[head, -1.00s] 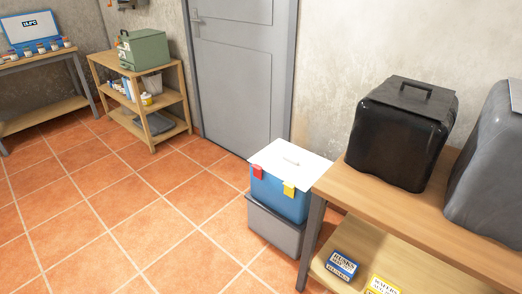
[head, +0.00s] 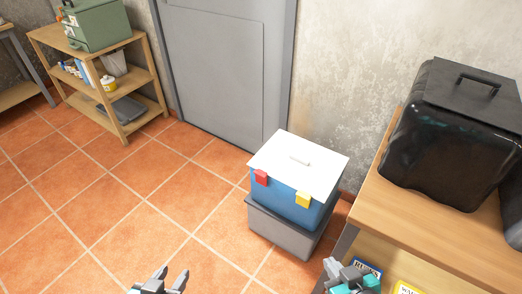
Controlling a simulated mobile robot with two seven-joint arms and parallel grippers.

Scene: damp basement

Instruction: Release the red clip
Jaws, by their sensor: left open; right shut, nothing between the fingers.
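The red clip (head: 261,178) sits at the left of the front edge of a blue box, over the rim of its white lid (head: 300,160). A yellow clip (head: 303,200) sits on the same edge further right. The blue box (head: 280,196) stands on a grey box (head: 277,230) on the floor. My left gripper (head: 165,277) is at the bottom of the view, open and empty, well apart from the clip. My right gripper (head: 335,268) is at the bottom right, shut and empty, below the boxes in the picture.
A grey door (head: 225,70) is behind. A wooden shelf (head: 130,122) stands back left. The tiled floor (head: 130,195) left of the boxes is clear.

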